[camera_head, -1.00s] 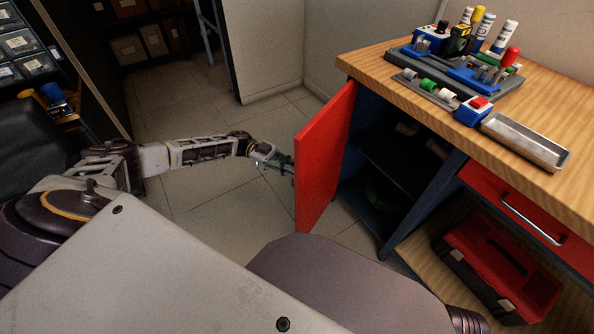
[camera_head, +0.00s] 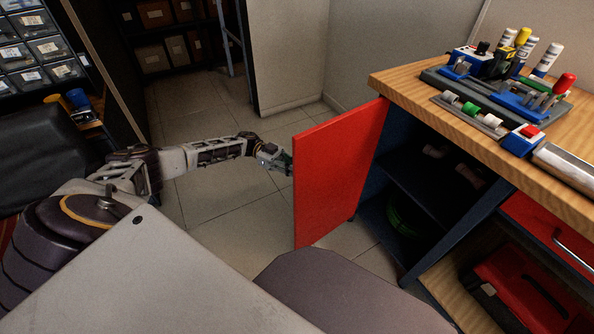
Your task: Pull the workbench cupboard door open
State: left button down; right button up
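The red cupboard door (camera_head: 338,172) stands swung wide open from the workbench (camera_head: 470,120). No handle shows on the door. My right gripper is out of view.
A tool tray (camera_head: 490,95) with fittings and bottles stands on the bench top. A red toolbox (camera_head: 520,290) sits on the lower shelf, below a red drawer (camera_head: 555,235). Tiled floor (camera_head: 215,200) is clear beyond my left arm. Shelves of bins stand at the back left.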

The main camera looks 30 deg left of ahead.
pick_arm(q)
jog(key=c, duration=1.8)
grip_release()
jog(key=shift+c, duration=0.2)
jog(key=a, duration=1.2)
jog(key=shift+w, duration=0.2)
jog(key=shift+a, duration=0.15)
